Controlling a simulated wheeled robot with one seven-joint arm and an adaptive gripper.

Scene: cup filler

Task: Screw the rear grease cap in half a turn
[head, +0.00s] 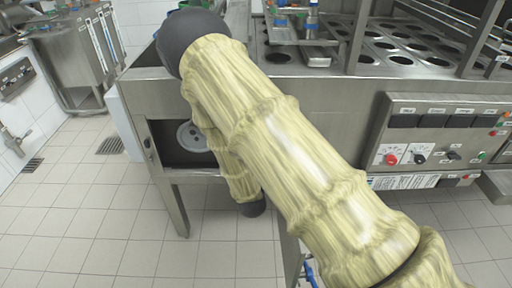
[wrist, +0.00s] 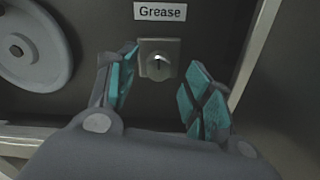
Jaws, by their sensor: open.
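In the wrist view, a small metal fitting (wrist: 159,61) is set on a dark panel under a white label reading "Grease" (wrist: 160,12). It looks like the grease cap, with a round front on a square plate. My gripper (wrist: 164,76) is open, with its teal-padded fingers on the left and right of the cap in the picture. I see no contact between the fingers and the cap. In the head view, my arm covers the middle of the picture, and the cap and gripper fingertips do not show.
A grey handwheel (wrist: 35,45) is on the panel left of the cap; it also shows in the head view (head: 192,136) inside an open bay of the steel machine (head: 330,100). A control panel (head: 440,135) is at the right. The tiled floor (head: 90,220) at left is clear.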

